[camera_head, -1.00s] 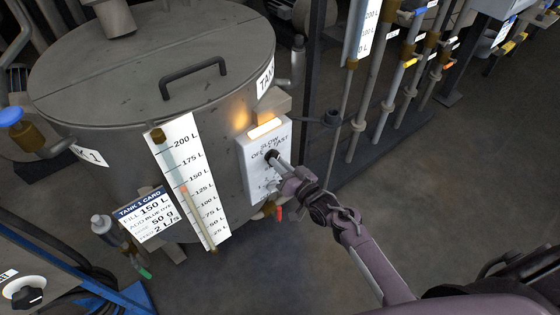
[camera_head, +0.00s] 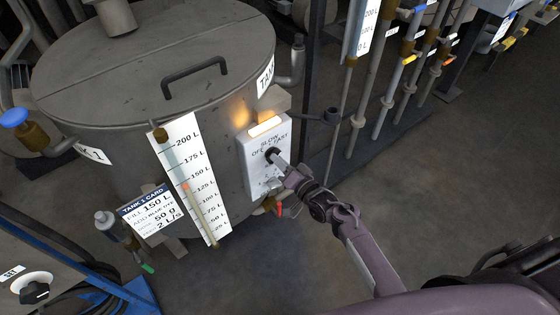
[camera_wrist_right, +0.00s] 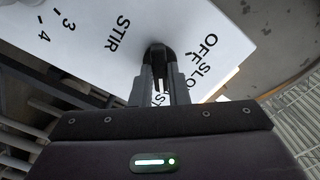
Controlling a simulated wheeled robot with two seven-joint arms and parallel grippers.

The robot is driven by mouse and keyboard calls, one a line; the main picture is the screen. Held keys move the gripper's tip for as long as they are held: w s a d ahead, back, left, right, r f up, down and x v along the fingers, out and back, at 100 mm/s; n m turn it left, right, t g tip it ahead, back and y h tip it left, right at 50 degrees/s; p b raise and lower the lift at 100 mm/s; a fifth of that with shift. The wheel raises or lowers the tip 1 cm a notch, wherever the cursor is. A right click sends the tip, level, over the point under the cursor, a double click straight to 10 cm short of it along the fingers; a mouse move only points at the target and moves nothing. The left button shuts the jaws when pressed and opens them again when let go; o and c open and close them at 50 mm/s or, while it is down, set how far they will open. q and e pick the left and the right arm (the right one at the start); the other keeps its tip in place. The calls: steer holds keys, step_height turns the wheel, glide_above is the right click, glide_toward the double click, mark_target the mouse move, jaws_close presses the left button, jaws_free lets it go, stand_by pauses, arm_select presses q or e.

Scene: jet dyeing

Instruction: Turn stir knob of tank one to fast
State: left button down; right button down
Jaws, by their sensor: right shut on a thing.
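Tank one (camera_head: 110,85) is a large grey lidded drum at the left of the head view. A white control panel (camera_head: 255,172) with SLOW, OFF and FAST marks is fixed to its side, with a lit lamp bar (camera_head: 266,127) on top. The black stir knob (camera_head: 271,154) sits among these marks. My right gripper (camera_head: 278,164) is shut on the knob. In the right wrist view, the fingers (camera_wrist_right: 160,85) close around the knob (camera_wrist_right: 158,53), beside the words STIR, OFF and SLOW. The fingers hide part of the lettering. My left gripper is out of view.
A level gauge (camera_head: 190,178) and a tank card (camera_head: 147,213) are on the tank's front. A red-handled valve (camera_head: 279,208) is below the panel. Vertical pipes (camera_head: 400,75) stand at the back right. The floor at right is clear.

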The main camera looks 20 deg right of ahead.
steer(key=c, duration=1.4)
jaws_free()
steer(key=shift+s, duration=0.1)
steer(key=v, duration=0.7)
steer(key=shift+s+d, duration=0.15)
steer(key=shift+s, duration=0.15)
